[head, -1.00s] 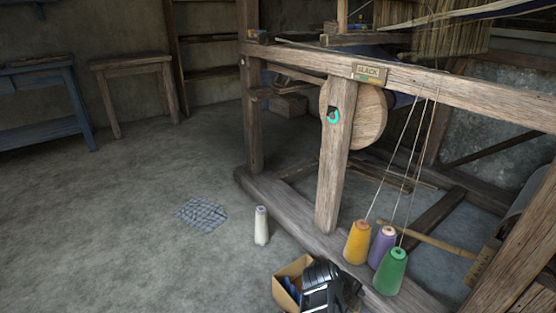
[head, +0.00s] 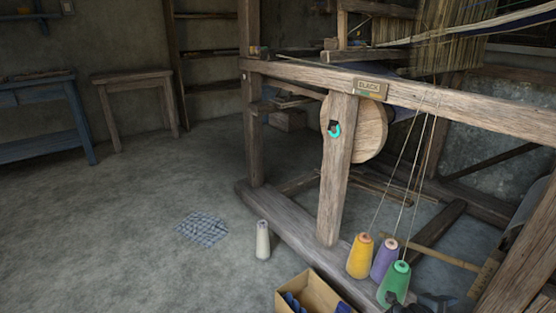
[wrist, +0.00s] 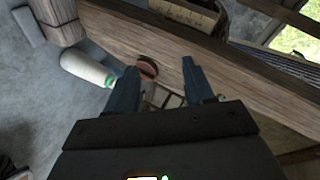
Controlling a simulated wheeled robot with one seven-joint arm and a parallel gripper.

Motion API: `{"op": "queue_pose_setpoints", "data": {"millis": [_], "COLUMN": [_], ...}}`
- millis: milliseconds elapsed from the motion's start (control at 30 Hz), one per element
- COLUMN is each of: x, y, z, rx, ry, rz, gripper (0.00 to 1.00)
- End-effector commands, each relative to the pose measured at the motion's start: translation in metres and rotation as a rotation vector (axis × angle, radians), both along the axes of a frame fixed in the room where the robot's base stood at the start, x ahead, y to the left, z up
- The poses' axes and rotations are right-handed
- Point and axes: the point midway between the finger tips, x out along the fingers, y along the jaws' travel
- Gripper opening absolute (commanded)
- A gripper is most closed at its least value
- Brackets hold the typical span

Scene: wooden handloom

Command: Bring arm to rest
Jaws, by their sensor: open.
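My gripper (wrist: 160,78) shows in the wrist view with its two blue-grey fingers apart. A small brown round thing (wrist: 147,68) shows beyond the gap between them, and I cannot tell what it is. No thing is clearly held. In the head view only dark parts of my arm show, low at the right, beside the green cone (head: 395,281). The fingers cannot be made out there.
The wooden loom (head: 337,175) fills the right side. Yellow (head: 360,257) and purple (head: 385,260) cones stand by its base with threads running up. A white cone (head: 262,240), a checked cloth (head: 203,228) and a cardboard box (head: 322,294) are on the floor.

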Motion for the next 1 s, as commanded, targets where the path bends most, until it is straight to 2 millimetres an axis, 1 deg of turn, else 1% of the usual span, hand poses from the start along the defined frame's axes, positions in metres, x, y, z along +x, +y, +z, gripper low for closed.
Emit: {"op": "queue_pose_setpoints", "data": {"millis": [33,100,200,300,400,467,567,667,867,1000], "x": [-0.014,-0.028,-0.048,-0.069,-0.09,-0.104,-0.127,-0.152,-0.211,-0.257], "y": [-0.032,-0.062,-0.09,-0.104,-0.106,-0.102,-0.089,-0.069,-0.016,0.027], "z": [0.015,0.039,0.072,0.101,0.124,0.135,0.148,0.156,0.159,0.159], "rx": [-0.1,-0.233,-0.411,-0.571,-0.714,-0.79,-0.901,-0.991,-1.113,-1.152], "ry": [-0.004,-0.011,-0.009,0.004,0.026,0.044,0.079,0.121,0.213,0.278], "rz": [0.017,0.056,0.126,0.21,0.305,0.365,0.474,0.588,0.822,0.979], "gripper": [0.53,0.53,0.53,0.53,0.53,0.53,0.53,0.53,0.53,0.53]}}
